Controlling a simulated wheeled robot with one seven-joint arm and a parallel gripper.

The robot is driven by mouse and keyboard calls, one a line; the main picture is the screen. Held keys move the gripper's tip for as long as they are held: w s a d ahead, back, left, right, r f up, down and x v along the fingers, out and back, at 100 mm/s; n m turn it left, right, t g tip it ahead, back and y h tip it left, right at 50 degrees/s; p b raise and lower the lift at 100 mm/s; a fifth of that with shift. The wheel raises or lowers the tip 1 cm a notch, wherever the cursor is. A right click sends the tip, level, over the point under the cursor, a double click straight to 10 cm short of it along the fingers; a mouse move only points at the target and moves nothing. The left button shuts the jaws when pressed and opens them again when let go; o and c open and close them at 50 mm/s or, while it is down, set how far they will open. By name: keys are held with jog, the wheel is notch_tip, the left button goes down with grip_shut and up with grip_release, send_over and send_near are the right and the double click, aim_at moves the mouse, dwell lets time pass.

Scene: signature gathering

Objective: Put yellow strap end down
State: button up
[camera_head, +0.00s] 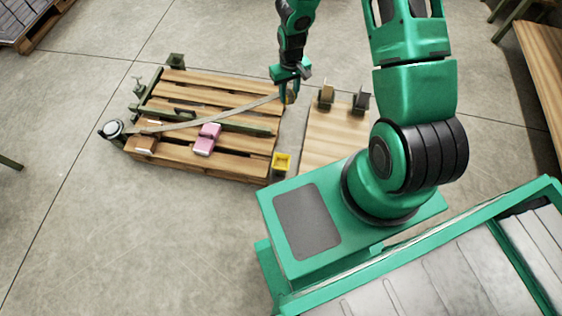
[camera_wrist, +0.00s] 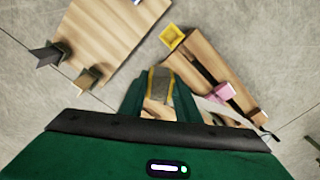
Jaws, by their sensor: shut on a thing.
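My gripper (camera_head: 289,91) is above the right edge of a slatted wooden pallet, near its back right side. It is shut on the yellow strap end (camera_wrist: 159,84), which shows between the fingers in the wrist view with yellow edges and a grey-brown middle. The strap (camera_head: 225,111) runs taut-looking from the gripper down and left across the pallet to a round grey-topped reel (camera_head: 113,129) at the pallet's front left corner. The fingertips hide part of the strap end.
On the pallet (camera_head: 230,163) are a pink block (camera_head: 207,138) and olive-green bars (camera_head: 240,127). A yellow open box (camera_head: 282,162) stands at its front right. A wooden board (camera_head: 333,141) with two upright brackets (camera_head: 326,97) lies to the right. Bare floor surrounds them.

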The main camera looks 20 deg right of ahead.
jog(key=shift+d, duration=0.45)
jog(key=shift+f, duration=0.1)
jog(key=a+f+m, duration=0.5)
jog(key=f, duration=0.5)
jog(key=w+a+f+m, duration=0.1)
jog(key=a+f+m, duration=0.45)
jog(key=f, duration=0.45)
jog(key=a+f+m, duration=0.5)
jog(key=f+m, duration=0.1)
jog(key=f, duration=0.4)
jog(key=shift+n, duration=0.25)
jog(key=shift+s+d+f, duration=0.95)
jog(key=shift+d+f, duration=0.75)
jog(key=shift+f, duration=0.1)
jog(key=shift+s+d+f, duration=0.95)
jog(key=shift+d+f, duration=0.7)
jog(key=shift+f, duration=0.1)
jog(key=shift+s+d+f, duration=0.95)
jog(key=shift+d+f, duration=0.75)
jog(key=shift+f, duration=0.1)
jog(key=shift+f, duration=0.1)
jog(key=o, duration=0.8)
